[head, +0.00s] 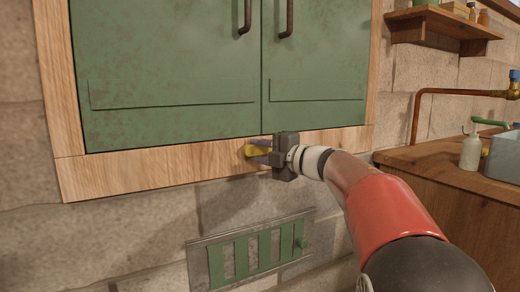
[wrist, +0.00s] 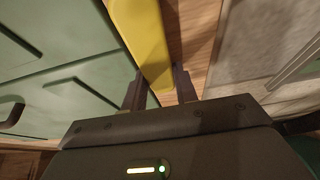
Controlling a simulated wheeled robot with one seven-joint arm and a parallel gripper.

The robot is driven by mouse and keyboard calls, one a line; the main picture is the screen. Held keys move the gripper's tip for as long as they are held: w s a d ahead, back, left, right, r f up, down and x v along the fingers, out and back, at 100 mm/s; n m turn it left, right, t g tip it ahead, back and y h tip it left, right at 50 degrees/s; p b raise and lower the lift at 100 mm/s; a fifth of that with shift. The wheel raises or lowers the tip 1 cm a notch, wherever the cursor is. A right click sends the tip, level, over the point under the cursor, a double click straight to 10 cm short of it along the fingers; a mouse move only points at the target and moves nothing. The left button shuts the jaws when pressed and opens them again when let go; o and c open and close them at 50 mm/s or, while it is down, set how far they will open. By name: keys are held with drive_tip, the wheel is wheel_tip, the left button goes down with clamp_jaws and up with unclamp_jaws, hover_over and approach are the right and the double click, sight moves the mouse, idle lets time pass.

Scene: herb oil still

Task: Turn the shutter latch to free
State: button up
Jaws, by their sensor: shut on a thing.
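The shutter latch is a yellow bar (head: 252,151) on the wooden bottom rail of the green shutters' frame, just below where the two doors meet. My gripper (head: 260,151) is at the latch, with its fingers reaching to the yellow piece. In the wrist view the yellow latch (wrist: 146,45) runs from the top edge down between my two fingers (wrist: 158,90), which are shut on it. The fingers and gripper body hide part of the latch and its pivot in the head view. The green shutters (head: 165,70) are closed.
A green slatted vent (head: 255,252) with a knob is in the stone wall below the frame. At the right stand a wooden counter (head: 440,160) with a bottle (head: 470,153) and a grey basin, a copper pipe (head: 418,112) and a shelf (head: 440,22).

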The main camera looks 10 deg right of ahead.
drive_tip(key=shift+f, duration=0.1)
idle(0.4)
drive_tip(key=o, duration=1)
drive_tip(key=v, duration=0.7)
drive_tip(key=shift+s+d+b, duration=0.25)
drive_tip(key=shift+s+b, duration=0.05)
drive_tip(key=shift+b, duration=0.05)
